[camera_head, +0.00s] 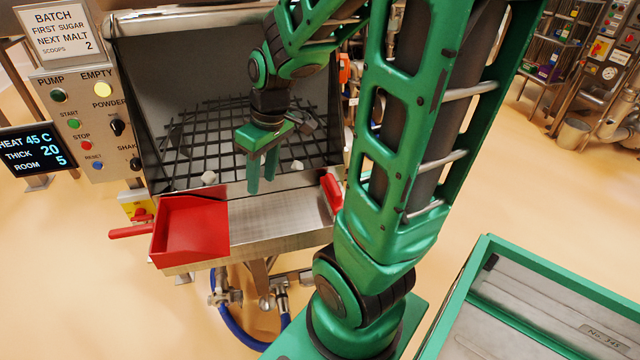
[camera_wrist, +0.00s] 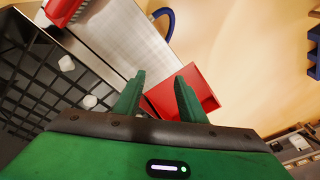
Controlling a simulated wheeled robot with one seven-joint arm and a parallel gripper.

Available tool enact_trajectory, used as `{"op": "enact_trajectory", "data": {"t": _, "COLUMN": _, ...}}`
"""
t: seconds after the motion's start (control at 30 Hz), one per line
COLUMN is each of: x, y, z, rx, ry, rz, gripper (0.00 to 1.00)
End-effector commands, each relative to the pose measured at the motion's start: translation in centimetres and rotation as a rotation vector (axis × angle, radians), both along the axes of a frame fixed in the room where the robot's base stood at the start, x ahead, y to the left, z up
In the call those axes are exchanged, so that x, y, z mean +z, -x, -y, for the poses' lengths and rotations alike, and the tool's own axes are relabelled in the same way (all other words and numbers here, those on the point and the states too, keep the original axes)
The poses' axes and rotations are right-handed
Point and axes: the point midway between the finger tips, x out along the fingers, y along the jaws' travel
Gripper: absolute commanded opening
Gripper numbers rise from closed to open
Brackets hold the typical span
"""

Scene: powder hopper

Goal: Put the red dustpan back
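The red dustpan (camera_head: 192,228) lies at the left end of the steel shelf (camera_head: 272,218) in front of the hopper. Its open pan faces up, and its red handle sticks out to the left past the shelf. My gripper (camera_head: 262,184) is open and empty, fingers down, above the hopper grid near the shelf's back edge, to the right of the dustpan and apart from it. In the wrist view the dustpan (camera_wrist: 206,92) shows beyond the fingers, partly hidden by them; its handle is not clearly visible there.
A second red object (camera_head: 332,190) lies at the shelf's right end, partly behind my arm. Pale lumps (camera_head: 208,178) lie on the black hopper grid (camera_head: 200,145). A control panel (camera_head: 90,120) stands left. A green-rimmed box (camera_head: 545,268) is at lower right. Open floor surrounds the hopper.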

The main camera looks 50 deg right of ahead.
Motion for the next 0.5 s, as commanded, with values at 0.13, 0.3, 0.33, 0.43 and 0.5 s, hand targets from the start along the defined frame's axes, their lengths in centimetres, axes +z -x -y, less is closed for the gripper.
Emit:
{"op": "enact_trajectory", "data": {"t": 0.13, "x": 2.2, "y": 6.6, "z": 2.6, "rx": -0.281, "ry": 0.025, "rz": -0.088, "gripper": 0.37}}
{"op": "enact_trajectory", "data": {"t": 0.3, "x": 3.4, "y": 12.5, "z": 3.9, "rx": -0.54, "ry": 0.025, "rz": -0.168, "gripper": 0.37}}
{"op": "enact_trajectory", "data": {"t": 0.33, "x": 3.6, "y": 13.2, "z": 4.0, "rx": -0.573, "ry": 0.023, "rz": -0.179, "gripper": 0.37}}
{"op": "enact_trajectory", "data": {"t": 0.43, "x": 3.8, "y": 14.9, "z": 2.9, "rx": -0.647, "ry": 0.019, "rz": -0.201, "gripper": 0.37}}
{"op": "enact_trajectory", "data": {"t": 0.5, "x": 3.9, "y": 15.5, "z": 2.9, "rx": -0.672, "ry": 0.017, "rz": -0.209, "gripper": 0.37}}
